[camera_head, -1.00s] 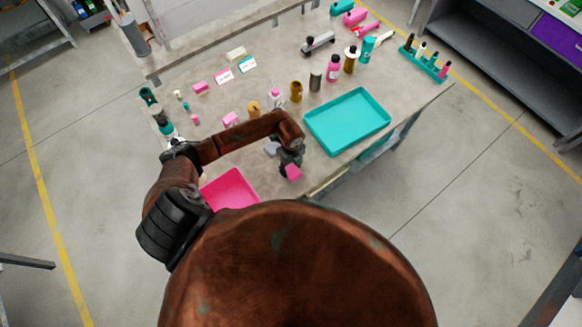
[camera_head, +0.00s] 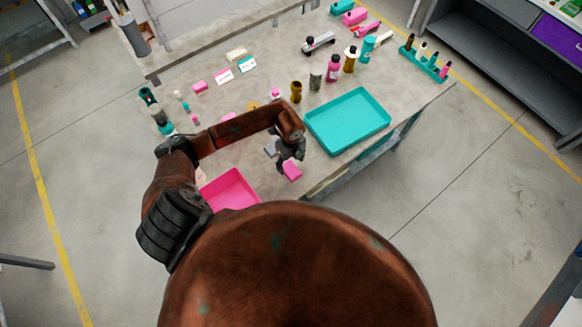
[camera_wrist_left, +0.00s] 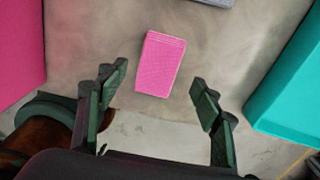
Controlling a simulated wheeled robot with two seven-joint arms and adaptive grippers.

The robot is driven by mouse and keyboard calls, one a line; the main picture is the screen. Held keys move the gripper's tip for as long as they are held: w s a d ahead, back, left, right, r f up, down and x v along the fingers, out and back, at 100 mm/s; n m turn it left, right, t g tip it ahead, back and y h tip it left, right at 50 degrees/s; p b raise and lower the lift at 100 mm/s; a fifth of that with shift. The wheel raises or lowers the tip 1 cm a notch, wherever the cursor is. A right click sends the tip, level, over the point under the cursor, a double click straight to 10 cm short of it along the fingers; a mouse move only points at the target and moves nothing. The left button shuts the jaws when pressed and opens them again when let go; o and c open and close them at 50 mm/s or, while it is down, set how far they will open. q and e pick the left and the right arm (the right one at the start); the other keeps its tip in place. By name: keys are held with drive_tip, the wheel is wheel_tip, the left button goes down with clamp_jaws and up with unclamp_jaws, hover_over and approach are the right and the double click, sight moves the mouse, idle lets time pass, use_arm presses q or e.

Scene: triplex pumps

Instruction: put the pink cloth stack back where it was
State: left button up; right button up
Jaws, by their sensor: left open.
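The pink cloth stack (camera_head: 292,171) lies on the table near its front edge, between the pink tray and the teal tray. In the left wrist view the stack (camera_wrist_left: 160,64) is a pink rectangle on the table, just beyond my fingertips and roughly centred between them. My left gripper (camera_head: 287,158) is above and beside the stack. In the wrist view its two fingers (camera_wrist_left: 157,88) are spread wide with nothing between them. My right gripper is not in view.
The pink tray (camera_head: 231,188) is to the left and the teal tray (camera_head: 348,121) to the right. A grey object (camera_head: 270,148) lies behind the stack. Bottles such as the pink one (camera_head: 333,68) and small boxes stand farther back. The table's front edge is close.

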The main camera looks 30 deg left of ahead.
sight(290, 169)
use_arm(q)
wheel_tip(290, 169, up, 8)
drive_tip(key=shift+f+b, duration=0.2)
drive_tip(key=shift+b, duration=0.2)
